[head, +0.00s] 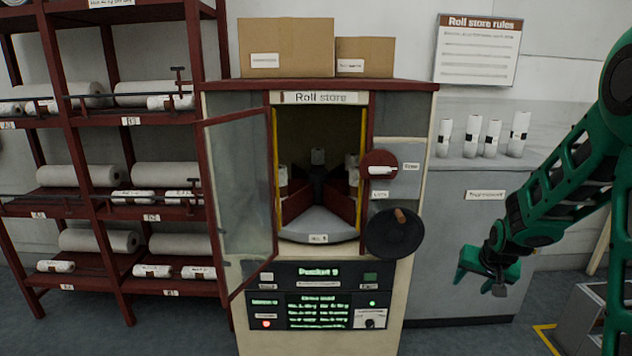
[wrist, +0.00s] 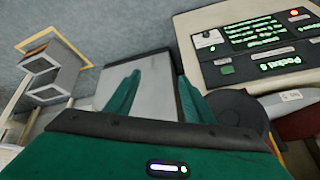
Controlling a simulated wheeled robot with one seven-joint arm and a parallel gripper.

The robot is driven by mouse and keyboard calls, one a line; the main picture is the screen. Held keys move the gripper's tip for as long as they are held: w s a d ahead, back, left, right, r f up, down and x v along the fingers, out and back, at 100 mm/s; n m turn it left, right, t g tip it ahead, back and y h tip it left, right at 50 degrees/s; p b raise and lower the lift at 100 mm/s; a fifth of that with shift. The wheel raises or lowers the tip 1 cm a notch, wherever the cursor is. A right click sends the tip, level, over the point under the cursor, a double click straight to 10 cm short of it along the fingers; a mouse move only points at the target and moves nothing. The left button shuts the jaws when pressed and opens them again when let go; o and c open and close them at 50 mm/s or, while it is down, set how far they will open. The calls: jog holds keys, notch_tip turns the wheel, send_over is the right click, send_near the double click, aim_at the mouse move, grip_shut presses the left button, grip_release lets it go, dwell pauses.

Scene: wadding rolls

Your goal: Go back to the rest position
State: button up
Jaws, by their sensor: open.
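My gripper (head: 487,272), green, hangs open and empty at the right of the head view, in front of the grey cabinet. In the wrist view its two green fingers (wrist: 152,100) are spread apart with nothing between them. The roll store cabinet (head: 420,110) stands in the middle with its glass door (head: 240,200) swung open to the left. Its front pocket floor (head: 318,224) looks bare, and a few white rolls show deeper inside. My gripper is to the right of the cabinet and apart from it.
A black handwheel (head: 394,233) juts from the cabinet front. Several white rolls (head: 491,138) stand on the grey counter (head: 470,190) behind my arm. A red rack (head: 72,160) with rolls is at left. A grey step-like object (head: 585,310) stands at lower right.

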jog(key=s+r+g, duration=0.2)
jog(key=s+r, duration=0.1)
jog(key=s, duration=0.9)
jog(key=s+r+g+y, duration=0.1)
jog(key=s+r, duration=0.3)
jog(key=s, duration=0.9)
jog(key=s+a+r+m+g, duration=0.1)
jog(key=s+r+g, duration=0.1)
jog(key=s, duration=1)
jog(key=shift+s+r+g, duration=0.4)
jog(key=shift+r, duration=0.5)
jog(key=shift+w+f, duration=0.25)
jog(key=shift+w, duration=0.4)
